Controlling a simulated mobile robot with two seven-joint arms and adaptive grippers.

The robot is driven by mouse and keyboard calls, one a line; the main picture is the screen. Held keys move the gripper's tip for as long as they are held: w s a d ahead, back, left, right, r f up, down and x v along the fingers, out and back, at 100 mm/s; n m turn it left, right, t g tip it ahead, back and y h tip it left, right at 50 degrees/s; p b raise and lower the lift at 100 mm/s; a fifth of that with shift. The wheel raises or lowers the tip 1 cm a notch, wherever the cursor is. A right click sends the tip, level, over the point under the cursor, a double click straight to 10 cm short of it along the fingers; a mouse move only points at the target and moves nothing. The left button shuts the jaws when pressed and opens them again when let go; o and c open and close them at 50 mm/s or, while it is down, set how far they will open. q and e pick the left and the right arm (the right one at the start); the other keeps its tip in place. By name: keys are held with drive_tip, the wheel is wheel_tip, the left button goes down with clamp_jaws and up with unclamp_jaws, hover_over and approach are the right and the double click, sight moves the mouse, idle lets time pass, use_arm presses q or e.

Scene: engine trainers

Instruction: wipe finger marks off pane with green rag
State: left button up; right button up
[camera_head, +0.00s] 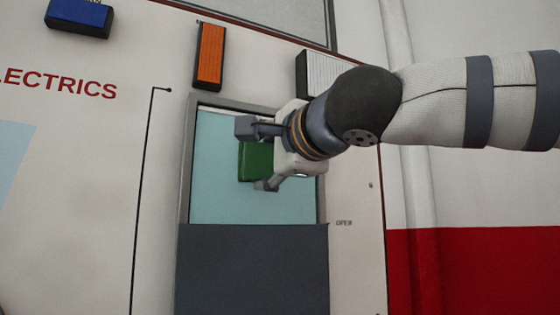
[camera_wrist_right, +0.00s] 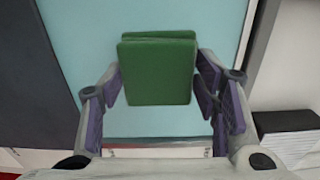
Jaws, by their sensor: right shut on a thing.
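The light blue pane (camera_head: 215,203) sits in a grey frame in the upper part of a white panel's door. My right gripper (camera_head: 256,157) is in front of the pane, shut on the folded green rag (camera_head: 252,163). In the right wrist view the rag (camera_wrist_right: 157,72) is between the purple-padded fingers, with the pane (camera_wrist_right: 80,40) behind it. I cannot tell whether the rag touches the glass. The gripper and wrist hide the upper right of the pane in the head view. I can make out no finger marks. My left gripper is not in view.
A dark grey panel (camera_head: 250,265) lies directly below the pane. Orange (camera_head: 209,57), blue (camera_head: 79,18) and whitish (camera_head: 318,72) lamps stick out from the panel above. A red band (camera_head: 470,270) is on the wall at right.

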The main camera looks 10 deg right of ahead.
sight(225, 160)
drive_tip(key=shift+s+a, duration=0.3)
drive_tip(key=shift+a, duration=0.6)
drive_tip(key=shift+s+a, duration=0.25)
drive_tip(key=shift+a, duration=0.6)
drive_tip(key=shift+s+a, duration=0.3)
drive_tip(key=shift+a, duration=0.6)
drive_tip(key=shift+v, duration=3)
drive_tip(key=shift+s, duration=0.1)
drive_tip(key=shift+v, duration=1.45)
